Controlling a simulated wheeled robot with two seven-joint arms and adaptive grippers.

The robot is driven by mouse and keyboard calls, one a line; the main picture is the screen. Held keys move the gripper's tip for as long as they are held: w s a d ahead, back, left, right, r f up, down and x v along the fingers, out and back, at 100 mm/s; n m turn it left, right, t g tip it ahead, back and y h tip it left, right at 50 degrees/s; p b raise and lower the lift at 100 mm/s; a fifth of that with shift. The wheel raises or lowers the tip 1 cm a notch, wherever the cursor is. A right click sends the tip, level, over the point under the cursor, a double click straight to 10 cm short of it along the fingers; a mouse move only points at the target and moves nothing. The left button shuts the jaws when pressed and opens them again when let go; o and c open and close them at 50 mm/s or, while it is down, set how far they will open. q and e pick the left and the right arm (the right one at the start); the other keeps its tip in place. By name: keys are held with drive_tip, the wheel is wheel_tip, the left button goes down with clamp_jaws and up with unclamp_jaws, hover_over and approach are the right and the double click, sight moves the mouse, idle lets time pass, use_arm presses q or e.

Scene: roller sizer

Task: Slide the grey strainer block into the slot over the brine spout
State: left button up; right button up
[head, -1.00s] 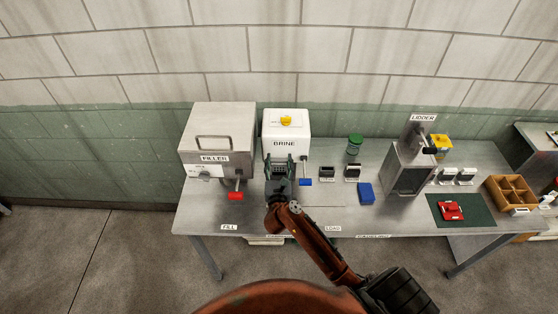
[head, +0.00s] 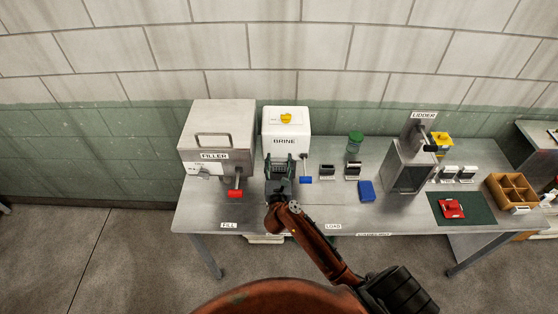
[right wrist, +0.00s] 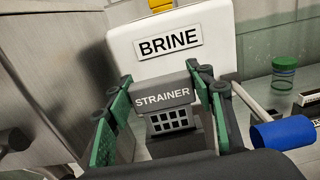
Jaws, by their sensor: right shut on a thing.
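The grey strainer block (right wrist: 164,108), labelled STRAINER and with a grid of square holes, is between the green fingers of my right gripper (right wrist: 163,98). The right gripper (head: 281,164) is shut on it, in front of the white brine machine (head: 286,129). The brine machine also fills the upper middle of the right wrist view (right wrist: 172,45), close behind the block. The spout and slot are hidden behind the block and fingers, so I cannot tell whether the block is in the slot. My left gripper is not in view.
The steel filler (head: 217,140) with a red handle (head: 235,193) stands left of the brine machine. A blue handle (right wrist: 284,133) is just right of my fingers. A green-lidded jar (head: 354,145), a blue block (head: 366,191) and the lidder (head: 411,165) stand further right.

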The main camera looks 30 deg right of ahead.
sight(279, 168)
drive_tip(key=shift+f+b, duration=1.2)
drive_tip(key=shift+f, duration=0.65)
drive_tip(key=o, duration=1.3)
drive_tip(key=shift+c, duration=0.2)
drive_tip(key=v, duration=1.2)
